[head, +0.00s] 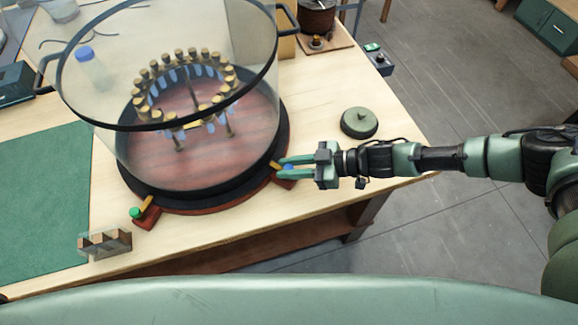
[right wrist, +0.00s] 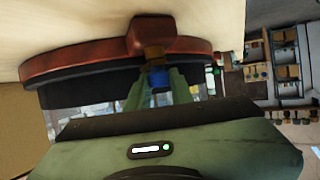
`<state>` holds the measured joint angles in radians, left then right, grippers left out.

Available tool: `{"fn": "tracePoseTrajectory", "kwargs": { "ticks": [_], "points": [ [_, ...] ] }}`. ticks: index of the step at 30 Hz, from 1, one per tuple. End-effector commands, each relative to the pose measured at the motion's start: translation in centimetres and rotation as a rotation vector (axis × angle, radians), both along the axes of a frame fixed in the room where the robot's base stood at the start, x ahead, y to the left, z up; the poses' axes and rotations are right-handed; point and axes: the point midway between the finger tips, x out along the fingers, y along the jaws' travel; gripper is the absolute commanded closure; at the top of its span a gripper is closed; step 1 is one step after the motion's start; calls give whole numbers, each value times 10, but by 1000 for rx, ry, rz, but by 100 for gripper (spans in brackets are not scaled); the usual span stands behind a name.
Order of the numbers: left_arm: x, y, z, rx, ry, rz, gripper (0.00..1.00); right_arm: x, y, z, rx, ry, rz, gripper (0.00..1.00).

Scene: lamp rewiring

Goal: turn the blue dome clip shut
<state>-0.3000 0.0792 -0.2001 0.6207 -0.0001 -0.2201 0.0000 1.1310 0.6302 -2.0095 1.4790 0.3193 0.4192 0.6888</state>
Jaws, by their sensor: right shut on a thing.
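A clear glass dome (head: 128,145) with a black rim stands on a round dark-red and black base (head: 215,204) on the workbench. The blue dome clip (head: 289,167) sits on the base's right edge, with a brass-coloured lever. In the right wrist view its blue knob (right wrist: 159,78) lies between my fingers, below the brown lever (right wrist: 154,54) and the red block of the base. My right gripper (head: 284,163) reaches in from the right and is shut on the blue clip. The fingers partly hide the clip in the head view. My left gripper is not in view.
A green-knobbed clip (head: 136,212) sits on the base's front left. A ring of brass-topped pieces (head: 190,90) stands inside the dome. A round green lid (head: 359,122) lies behind my right gripper.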

Motion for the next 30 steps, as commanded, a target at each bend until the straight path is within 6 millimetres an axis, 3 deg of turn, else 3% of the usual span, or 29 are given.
{"fn": "tracePoseTrajectory", "kwargs": {
  "ticks": [11, 12, 14, 15, 25, 30],
  "points": [
    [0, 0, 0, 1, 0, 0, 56, 2, 0, 1, 1, -3, 3, 100],
    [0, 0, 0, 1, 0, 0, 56, 2, 0, 1, 1, -3, 3, 75],
    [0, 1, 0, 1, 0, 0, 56, 1, 0, 1, 1, -3, 3, 59],
    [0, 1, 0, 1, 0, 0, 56, 1, 0, 1, 1, -3, 3, 56],
    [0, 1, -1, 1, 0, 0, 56, 0, -3, 1, 0, -2, 4, 56],
    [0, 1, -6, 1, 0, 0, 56, -2, -24, 8, -2, -3, 2, 56]
  ]
}}
